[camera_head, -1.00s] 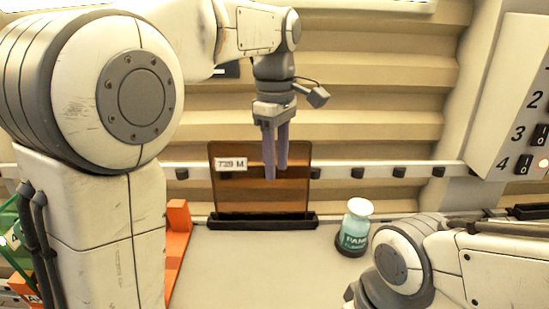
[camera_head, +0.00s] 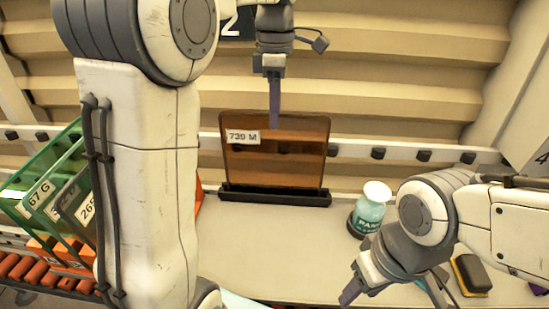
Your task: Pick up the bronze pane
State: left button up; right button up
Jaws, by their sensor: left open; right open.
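The bronze pane (camera_head: 275,163) is a brown see-through plate with a white label reading 739 M. It stands upright in a black holder (camera_head: 275,195) at the back of the pale counter. My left gripper (camera_head: 273,125) points down with its fingertips over the pane's upper edge in the picture. From this angle one finger largely hides the other, and I cannot tell whether they touch the pane. My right gripper (camera_head: 395,297) is low at the right, open and empty, above the counter.
A teal bottle with a white cap (camera_head: 370,210) stands right of the holder. A dark and yellow sponge-like block (camera_head: 471,275) lies at the right. Several labelled panes (camera_head: 60,195) stand in an orange rack at the left. The counter's middle (camera_head: 270,250) is clear.

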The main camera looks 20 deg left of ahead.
aim_at(274, 137)
pick_arm(q)
jog(key=shift+s+f+p, duration=0.15)
jog(key=shift+f+p, duration=0.2)
jog(key=shift+f, duration=0.8)
jog(key=shift+s+f+p, duration=0.15)
jog(key=shift+f+p, duration=0.2)
jog(key=shift+f, duration=0.75)
grip_shut()
jog(key=shift+r, duration=0.15)
